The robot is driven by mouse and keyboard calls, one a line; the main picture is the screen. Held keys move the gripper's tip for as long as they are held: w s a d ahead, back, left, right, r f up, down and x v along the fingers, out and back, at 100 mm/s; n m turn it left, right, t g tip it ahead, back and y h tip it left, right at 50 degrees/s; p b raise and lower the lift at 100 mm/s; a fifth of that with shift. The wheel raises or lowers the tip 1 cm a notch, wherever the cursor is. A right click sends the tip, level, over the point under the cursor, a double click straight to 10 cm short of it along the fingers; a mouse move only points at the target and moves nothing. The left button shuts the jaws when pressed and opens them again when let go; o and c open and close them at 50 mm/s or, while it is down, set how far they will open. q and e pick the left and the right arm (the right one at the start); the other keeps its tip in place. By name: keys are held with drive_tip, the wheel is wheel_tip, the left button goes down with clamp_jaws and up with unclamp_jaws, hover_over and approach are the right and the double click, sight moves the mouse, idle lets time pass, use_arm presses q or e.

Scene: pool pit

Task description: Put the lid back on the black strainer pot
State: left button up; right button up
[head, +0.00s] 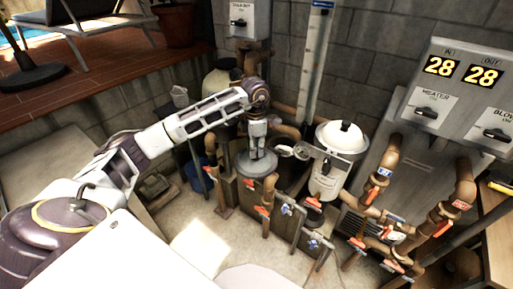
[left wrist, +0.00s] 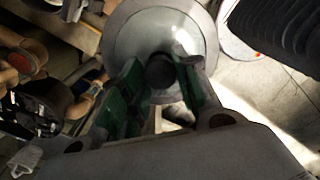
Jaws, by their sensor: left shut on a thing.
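A round grey lid (head: 257,165) hangs level below my left gripper (head: 257,140), in the middle of the head view. In the left wrist view the lid (left wrist: 195,38) fills the top middle. The green-padded fingers of the left gripper (left wrist: 160,82) are shut on its dark knob (left wrist: 160,70). The black strainer pot (head: 288,176) seems to be the dark round body just right of the lid, partly hidden among the pipes. A black round opening (left wrist: 38,108) at the left of the wrist view may be its mouth. My right gripper is not in view.
A white filter tank (head: 328,178) with a domed top stands right of the lid. Brown pipes with orange-handled valves (head: 267,211) crowd the front and right. A heater panel (head: 465,90) is at the right.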

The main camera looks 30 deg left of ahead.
use_arm(q)
drive_tip(key=n, duration=0.5)
drive_tip(key=shift+s+a+n, duration=0.1)
drive_tip(key=shift+a+n, duration=0.1)
drive_tip(key=shift+n, duration=0.1)
drive_tip(key=shift+w+n, duration=0.2)
drive_tip(key=shift+n, duration=0.4)
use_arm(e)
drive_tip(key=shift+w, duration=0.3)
